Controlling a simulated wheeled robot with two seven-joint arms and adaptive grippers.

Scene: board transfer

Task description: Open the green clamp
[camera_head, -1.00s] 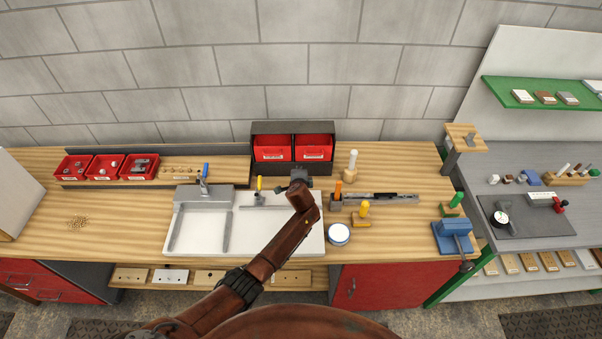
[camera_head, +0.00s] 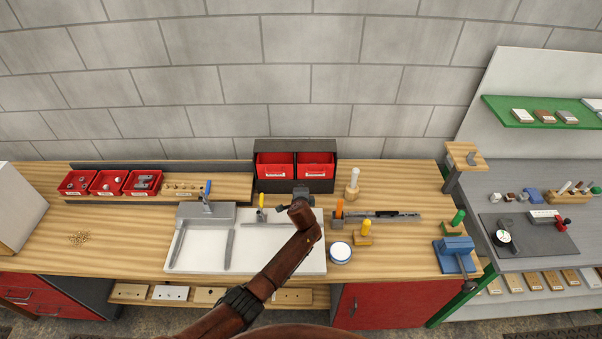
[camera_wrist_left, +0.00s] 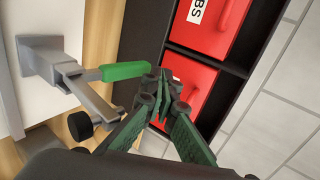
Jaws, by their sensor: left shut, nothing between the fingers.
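The green clamp shows in the left wrist view as a grey metal toggle clamp (camera_wrist_left: 72,76) with a green handle (camera_wrist_left: 124,71) and a black rubber tip (camera_wrist_left: 81,126). In the head view my left arm and gripper hide it. My left gripper (camera_head: 302,192) is over the back right part of the white board (camera_head: 290,262). In the left wrist view its fingertips (camera_wrist_left: 163,80) are shut and empty, right beside the free end of the green handle. I cannot tell whether they touch it. My right gripper is not in view.
Two red bins (camera_head: 276,171) in a dark rack stand just behind my left gripper. A blue-handled clamp (camera_head: 207,188) and a yellow-handled clamp (camera_head: 261,201) stand left of it.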

